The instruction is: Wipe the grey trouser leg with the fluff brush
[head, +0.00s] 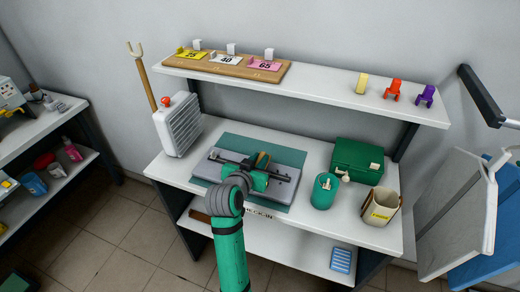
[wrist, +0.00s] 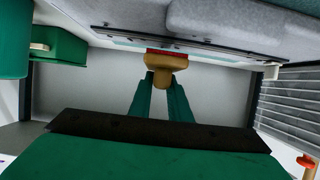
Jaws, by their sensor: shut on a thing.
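My gripper (head: 260,172) is over the workbench and shut on the fluff brush (head: 263,160). The brush also shows in the wrist view (wrist: 166,62), with a tan wooden body and a red strip at its far end, between my green fingers (wrist: 162,98). A flat grey piece (head: 284,189), seemingly the grey trouser leg, lies on the green mat (head: 229,143) with a dark bar across it. It also fills the upper right of the wrist view (wrist: 240,20). The brush end is close to its edge; I cannot tell whether they touch. My arm hides part of the grey piece.
A green cup (head: 324,191), a green box (head: 357,160) and a beige bin (head: 380,207) stand to the right. A white slatted heater-like unit (head: 178,125) stands at left. A shelf (head: 320,92) with numbered cards overhangs the back.

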